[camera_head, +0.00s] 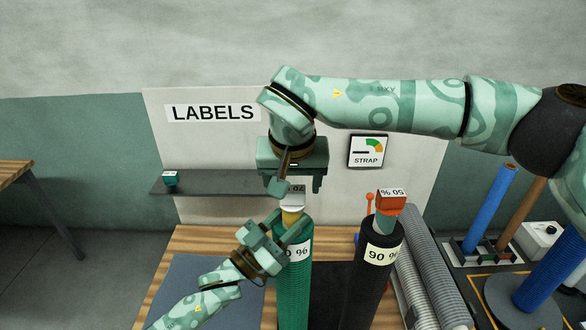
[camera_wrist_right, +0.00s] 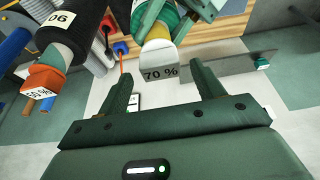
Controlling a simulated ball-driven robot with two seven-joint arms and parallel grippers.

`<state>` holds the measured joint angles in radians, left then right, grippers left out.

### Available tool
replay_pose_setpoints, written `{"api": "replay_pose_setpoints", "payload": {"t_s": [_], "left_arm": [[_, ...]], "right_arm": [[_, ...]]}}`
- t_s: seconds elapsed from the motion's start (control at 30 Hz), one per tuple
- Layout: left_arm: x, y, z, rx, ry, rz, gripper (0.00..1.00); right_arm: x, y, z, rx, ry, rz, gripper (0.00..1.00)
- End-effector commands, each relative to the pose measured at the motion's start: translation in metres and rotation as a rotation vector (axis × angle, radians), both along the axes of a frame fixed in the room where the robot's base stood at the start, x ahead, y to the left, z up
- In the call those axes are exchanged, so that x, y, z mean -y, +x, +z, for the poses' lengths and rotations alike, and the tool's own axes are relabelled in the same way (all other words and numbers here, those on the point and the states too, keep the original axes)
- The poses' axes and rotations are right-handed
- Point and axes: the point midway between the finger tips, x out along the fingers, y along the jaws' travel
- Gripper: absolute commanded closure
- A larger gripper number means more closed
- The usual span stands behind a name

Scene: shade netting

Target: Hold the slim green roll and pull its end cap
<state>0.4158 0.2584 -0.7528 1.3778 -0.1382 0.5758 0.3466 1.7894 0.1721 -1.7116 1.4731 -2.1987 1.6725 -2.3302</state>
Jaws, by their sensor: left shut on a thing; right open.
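The slim green roll (camera_head: 293,285) stands upright at the bench, with a white "90 %" label on its side. A yellow neck (camera_head: 291,217) shows at its top, under an end cap with a pale "70 %" face (camera_head: 293,198). My left gripper (camera_head: 287,232) is shut on the roll near its top, from the left. My right gripper (camera_head: 293,187) is open, pointing down just above the cap. In the right wrist view the cap (camera_wrist_right: 160,70) lies between the open fingertips, beyond them; I see no contact.
A black roll (camera_head: 382,255) with an orange-red "50 %" cap (camera_head: 391,202) stands close on the right. Grey rolls (camera_head: 428,260) lie beyond it. A dark shelf (camera_head: 220,183) with a small teal block (camera_head: 170,178) is behind. A "LABELS" board (camera_head: 213,112) backs the bench.

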Motion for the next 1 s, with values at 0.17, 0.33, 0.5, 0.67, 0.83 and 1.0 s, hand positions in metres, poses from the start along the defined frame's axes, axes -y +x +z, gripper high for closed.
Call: {"api": "replay_pose_setpoints", "payload": {"t_s": [0.17, 0.33, 0.5, 0.67, 0.83, 1.0], "left_arm": [[0.000, 0.000, -0.001, -0.001, 0.003, 0.002, 0.98], [0.000, 0.000, -0.001, -0.001, 0.003, 0.002, 0.98], [0.000, 0.000, -0.001, -0.001, 0.003, 0.002, 0.98], [0.000, 0.000, -0.001, -0.001, 0.004, 0.002, 0.98], [0.000, 0.000, -0.001, -0.001, 0.003, 0.002, 0.98], [0.000, 0.000, -0.001, -0.001, 0.003, 0.002, 0.98]], "right_arm": [[0.000, 0.008, -0.021, -0.001, 0.000, -0.002, 0.33], [0.000, 0.011, -0.031, -0.001, 0.001, -0.001, 0.33], [0.000, 0.012, -0.033, 0.000, 0.002, -0.002, 0.33], [0.000, 0.012, -0.032, 0.000, 0.001, -0.002, 0.33], [0.000, 0.012, -0.032, 0.001, 0.001, -0.001, 0.33], [0.000, 0.012, -0.032, 0.001, 0.002, -0.002, 0.77]]}}
